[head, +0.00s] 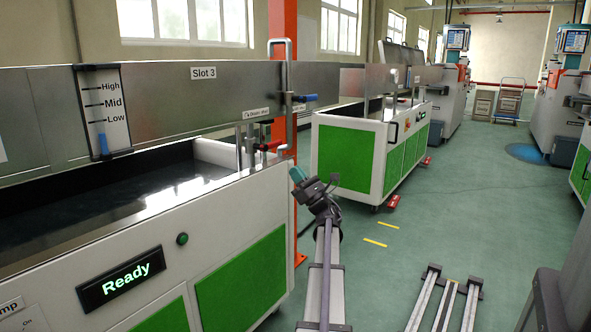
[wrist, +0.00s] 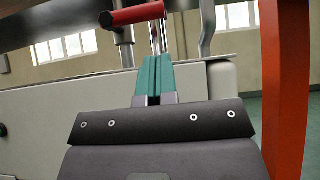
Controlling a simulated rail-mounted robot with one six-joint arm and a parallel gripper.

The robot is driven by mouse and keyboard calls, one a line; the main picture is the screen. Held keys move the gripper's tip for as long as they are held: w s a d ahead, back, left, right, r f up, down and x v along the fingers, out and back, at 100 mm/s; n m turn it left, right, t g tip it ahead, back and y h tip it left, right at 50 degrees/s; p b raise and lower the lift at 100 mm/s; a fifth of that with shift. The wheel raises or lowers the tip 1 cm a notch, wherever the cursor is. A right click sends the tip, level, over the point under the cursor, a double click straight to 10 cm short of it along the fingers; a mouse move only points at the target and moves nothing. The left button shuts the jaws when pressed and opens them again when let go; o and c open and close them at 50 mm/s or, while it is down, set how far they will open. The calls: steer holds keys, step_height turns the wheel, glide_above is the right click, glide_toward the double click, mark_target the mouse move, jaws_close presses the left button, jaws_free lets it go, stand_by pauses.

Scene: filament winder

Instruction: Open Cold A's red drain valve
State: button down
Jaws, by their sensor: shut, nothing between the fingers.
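The red drain valve handle (head: 270,146) is at the right end of the near white-and-green tank, below a small drain label (head: 256,113) whose wording is too small to read surely. In the wrist view the red handle (wrist: 138,14) lies roughly level across the top, on a metal stem and pipe. My gripper (head: 296,174) has teal fingers and is beside the tank's end corner, below and right of the handle. In the wrist view my gripper (wrist: 155,72) is shut and empty, its fingers pointing towards the valve's metal pipework. I cannot tell whether they touch it.
A blue handle (head: 305,98) sticks out above and right of the red one. An orange post (head: 284,50) stands close by, also at right in the wrist view (wrist: 286,90). A second green-panelled tank (head: 345,155) stands behind. The floor to the right is mostly clear.

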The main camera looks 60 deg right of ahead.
mark_target(267, 145)
steer(key=p+x, duration=0.4)
steer(key=x, duration=0.3)
steer(key=shift+w+r, duration=0.25)
steer(key=shift+w+p, duration=0.1)
steer(key=shift+p, duration=0.2)
